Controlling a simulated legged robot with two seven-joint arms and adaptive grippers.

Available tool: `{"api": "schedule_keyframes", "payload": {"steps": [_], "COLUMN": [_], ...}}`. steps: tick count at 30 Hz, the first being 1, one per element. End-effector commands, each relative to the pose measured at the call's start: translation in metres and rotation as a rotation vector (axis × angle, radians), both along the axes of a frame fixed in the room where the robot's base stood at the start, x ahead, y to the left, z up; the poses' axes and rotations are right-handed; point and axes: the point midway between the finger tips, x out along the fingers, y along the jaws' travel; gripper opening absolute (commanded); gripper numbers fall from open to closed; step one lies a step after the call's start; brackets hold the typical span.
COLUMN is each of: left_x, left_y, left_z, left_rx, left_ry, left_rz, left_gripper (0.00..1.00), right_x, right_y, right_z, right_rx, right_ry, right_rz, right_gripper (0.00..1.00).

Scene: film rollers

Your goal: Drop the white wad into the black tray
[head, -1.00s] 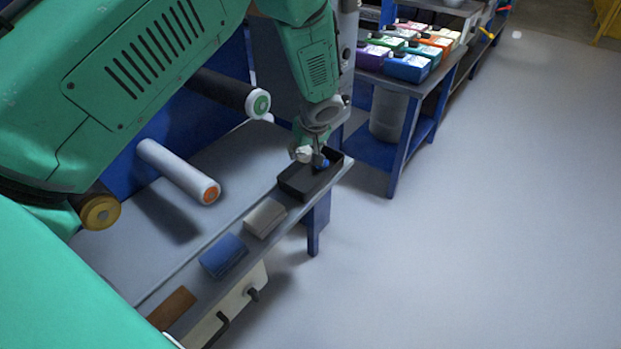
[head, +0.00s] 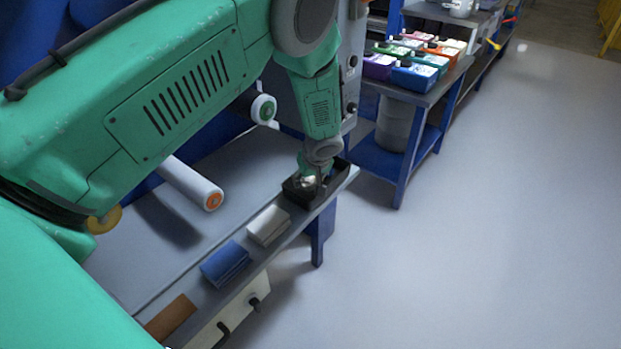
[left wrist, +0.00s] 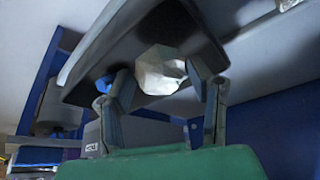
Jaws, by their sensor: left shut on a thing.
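The white wad (left wrist: 160,72) is between the two fingers of my left gripper (left wrist: 165,88) in the left wrist view. In the head view the left gripper (head: 310,182) points down at the black tray (head: 293,197), at the far end of the bench ledge. The wad (head: 309,180) shows there as a small pale spot, partly hidden by the gripper. The left gripper is shut on the wad, low over or inside the tray. The tray (left wrist: 205,45) also fills the background of the left wrist view, with a small blue thing (left wrist: 104,84) in it. My right gripper is not in view.
On the ledge near the tray are a grey-white block (head: 268,226), a blue block (head: 225,263) and a brown piece (head: 171,316). A white roller (head: 193,185) juts over the bench. The floor at right is clear.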

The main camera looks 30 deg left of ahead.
Motion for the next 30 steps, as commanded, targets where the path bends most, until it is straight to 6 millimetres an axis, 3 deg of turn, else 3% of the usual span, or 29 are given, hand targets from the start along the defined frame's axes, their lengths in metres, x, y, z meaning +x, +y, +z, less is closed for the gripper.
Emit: {"api": "schedule_keyframes", "payload": {"steps": [9,10,11,23,30], "left_x": [0.0,0.0,0.0,0.0,-0.007], "left_y": [-0.001,-0.001,-0.001,0.0,-0.011], "left_z": [-0.006,-0.006,-0.006,-0.001,0.037], "left_rx": [0.002,0.002,0.002,0.001,0.004], "left_ry": [0.001,0.001,0.0,0.0,-0.002], "left_rz": [0.0,0.0,0.0,0.0,-0.001], "left_gripper": [0.3,0.58,0.68,0.68,0.68], "right_x": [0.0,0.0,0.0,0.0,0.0], "right_y": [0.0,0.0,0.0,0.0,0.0], "right_z": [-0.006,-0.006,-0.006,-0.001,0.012], "right_rx": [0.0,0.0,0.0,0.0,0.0], "right_ry": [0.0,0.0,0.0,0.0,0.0], "right_rz": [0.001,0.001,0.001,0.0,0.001], "right_gripper": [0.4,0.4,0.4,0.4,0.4]}}
